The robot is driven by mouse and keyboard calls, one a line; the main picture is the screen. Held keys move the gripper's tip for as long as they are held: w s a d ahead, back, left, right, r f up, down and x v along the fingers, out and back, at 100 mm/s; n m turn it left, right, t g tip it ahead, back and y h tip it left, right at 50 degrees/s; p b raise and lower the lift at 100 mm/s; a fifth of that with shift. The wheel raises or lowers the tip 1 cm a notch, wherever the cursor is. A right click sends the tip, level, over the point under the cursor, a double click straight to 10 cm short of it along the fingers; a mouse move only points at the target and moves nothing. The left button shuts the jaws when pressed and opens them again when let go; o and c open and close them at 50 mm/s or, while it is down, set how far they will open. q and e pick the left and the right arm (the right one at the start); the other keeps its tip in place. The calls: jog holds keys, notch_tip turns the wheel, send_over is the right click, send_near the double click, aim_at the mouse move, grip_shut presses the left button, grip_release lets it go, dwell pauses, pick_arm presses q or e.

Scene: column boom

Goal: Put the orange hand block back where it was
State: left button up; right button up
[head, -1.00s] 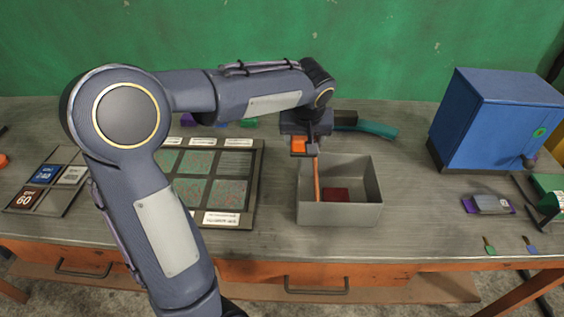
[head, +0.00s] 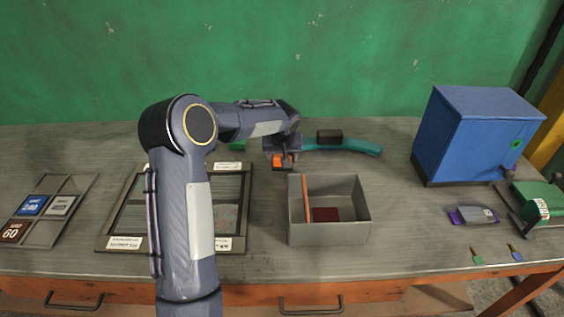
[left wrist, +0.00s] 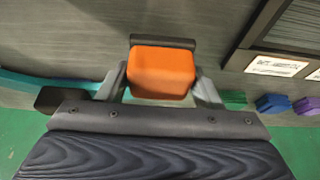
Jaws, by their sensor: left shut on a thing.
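The orange hand block (head: 279,162) is between the fingers of my left gripper (head: 283,153), behind and left of the grey bin (head: 330,233). In the left wrist view the orange block (left wrist: 162,72) sits between the two grey fingers (left wrist: 162,88), with a dark strip along its far edge. The gripper is shut on it. I cannot tell whether the block touches the bench or hangs just above it. My right gripper is not in view.
The bin holds a dark red pad (head: 325,214) and an orange strip (head: 306,200). A teal tool (head: 355,147) with a black block (head: 329,136) lies behind it. A framed panel (head: 246,205) is left, a blue cabinet (head: 470,140) right. Bare bench lies between bin and cabinet.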

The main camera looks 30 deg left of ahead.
pick_arm(q)
jog(key=shift+w+a+f, duration=0.15)
jog(key=shift+w+f, duration=0.1)
jog(key=shift+f, duration=1.45)
jog(key=shift+f, duration=0.1)
jog(key=shift+f, duration=0.15)
jog(key=o, duration=1)
jog(key=shift+c, duration=0.2)
